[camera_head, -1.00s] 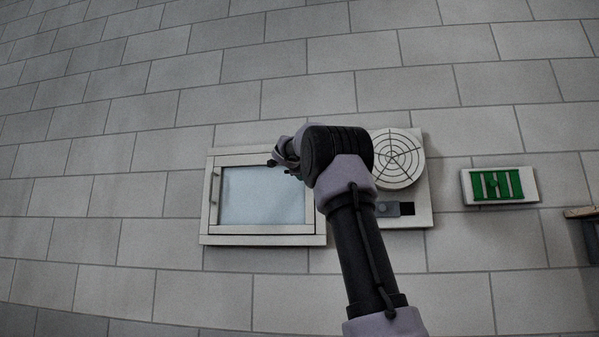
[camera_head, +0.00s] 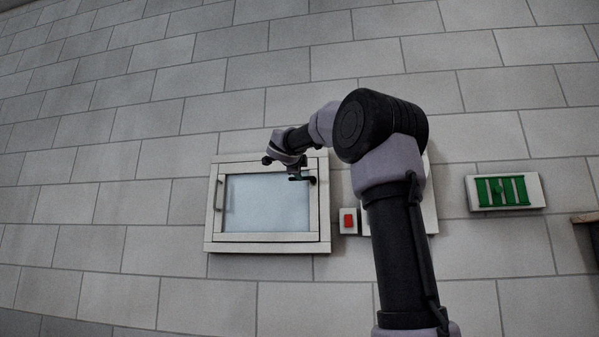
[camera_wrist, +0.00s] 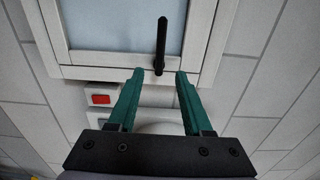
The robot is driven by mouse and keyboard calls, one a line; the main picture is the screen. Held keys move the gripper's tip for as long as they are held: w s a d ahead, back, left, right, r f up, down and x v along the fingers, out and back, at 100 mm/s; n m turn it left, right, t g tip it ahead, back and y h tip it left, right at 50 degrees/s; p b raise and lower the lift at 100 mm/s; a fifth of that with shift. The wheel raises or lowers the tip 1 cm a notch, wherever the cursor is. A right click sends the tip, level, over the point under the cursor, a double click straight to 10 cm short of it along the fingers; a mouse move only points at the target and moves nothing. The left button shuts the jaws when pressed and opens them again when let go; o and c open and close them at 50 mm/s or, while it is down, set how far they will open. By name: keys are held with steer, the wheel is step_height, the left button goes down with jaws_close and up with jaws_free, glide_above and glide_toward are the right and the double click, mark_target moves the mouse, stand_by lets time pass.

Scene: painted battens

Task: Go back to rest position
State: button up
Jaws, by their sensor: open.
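My gripper (camera_wrist: 158,72) is open, and its two green fingers stand apart with nothing held between them. In the wrist view a dark bar-like handle (camera_wrist: 161,45) shows beyond the fingertips, over the lower part of a framed window (camera_wrist: 110,25). I cannot tell whether the fingers touch it. In the head view my gripper (camera_head: 300,178) is in front of the upper right part of the closed-looking framed window (camera_head: 265,238). My bent arm hides part of the wall to the right of the window.
A small white box with a red switch (camera_head: 349,220) sits right of the window; it also shows in the wrist view (camera_wrist: 101,99). A pale panel (camera_head: 430,210) is mostly behind my arm. A green-barred plate (camera_head: 504,192) and a brown ledge (camera_head: 584,218) are farther right. The wall left is bare.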

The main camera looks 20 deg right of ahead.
steer(key=s+a+f+n+g+y, duration=0.1)
steer(key=s+f+n+g+y, duration=0.2)
steer(key=s+f, duration=0.55)
steer(key=s+a+f+n+g+y, duration=0.15)
steer(key=s+f+n, duration=0.4)
steer(key=f, duration=0.55)
steer(key=s+a+f+n+g+y, duration=0.1)
steer(key=s+a+f+n+y, duration=0.2)
steer(key=s+a+f+n, duration=0.3)
steer(key=s+a+f+n+g+y, duration=0.2)
steer(key=s+a+f+n+y, duration=0.2)
steer(key=s+f, duration=1)
steer(key=a+f+n, duration=0.1)
steer(key=a+n, duration=0.1)
steer(key=a, duration=0.1)
steer(key=shift+s+a+f, duration=0.15)
steer(key=shift+s+f, duration=0.15)
steer(key=shift+f, duration=0.1)
steer(key=shift+y, duration=0.25)
